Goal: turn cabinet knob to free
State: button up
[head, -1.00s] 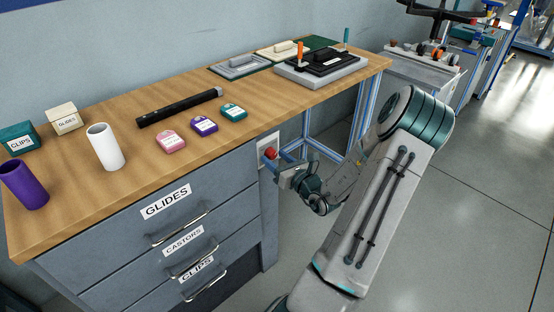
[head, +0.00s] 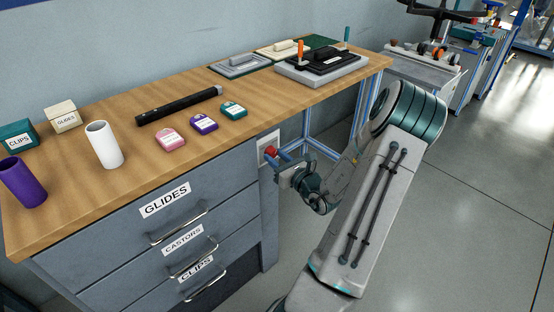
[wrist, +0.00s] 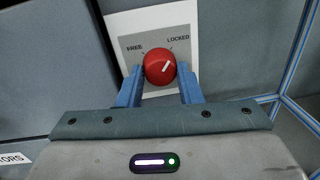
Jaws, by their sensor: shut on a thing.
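The red cabinet knob (wrist: 160,67) sits on a light plate (wrist: 188,17) marked FREE at left and LOCKED at right. Its white mark points up and right, toward LOCKED. In the head view the knob (head: 271,152) shows on the cabinet's right side, below the worktop. My gripper (wrist: 160,80) has its two blue fingers on either side of the knob, shut on it. In the head view my gripper (head: 281,160) reaches the knob from the right, and its fingers are small there.
The grey cabinet (head: 225,173) has drawers labelled GLIDES, CASTORS and CLIPS. The wooden worktop (head: 260,115) above holds tubes, boxes, coloured tags and a black bar. Blue frame legs (head: 365,105) stand right of the knob. Open floor (head: 470,200) lies to the right.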

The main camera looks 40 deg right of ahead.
jog(key=n+b, duration=0.2)
jog(key=n, duration=0.1)
jog(key=n+b, duration=0.1)
jog(key=shift+f+n+b, duration=0.25)
jog(key=shift+n+b, duration=0.05)
jog(key=shift+b, duration=0.1)
jog(key=n+b, duration=0.2)
jog(key=b, duration=0.1)
jog(key=n+b, duration=0.2)
jog(key=b, duration=0.1)
jog(key=shift+d+f+n+t+y, duration=0.15)
jog(key=shift+n+t+y, duration=0.15)
jog(key=shift+n, duration=0.1)
jog(key=n+b, duration=0.4)
jog(key=b, duration=0.3)
jog(key=shift+n, duration=0.3)
jog(key=n+b, duration=0.1)
jog(key=b, duration=0.1)
jog(key=n+b, duration=0.1)
jog(key=b, duration=0.1)
jog(key=shift+d+r+n+y, duration=0.1)
jog(key=shift+r+n+y, duration=0.1)
jog(key=shift+n+y, duration=0.15)
jog(key=shift+n+b, duration=0.25)
jog(key=shift+b, duration=0.45)
jog(key=shift+r, duration=0.25)
jog(key=o, duration=1)
jog(key=shift+s, duration=0.1)
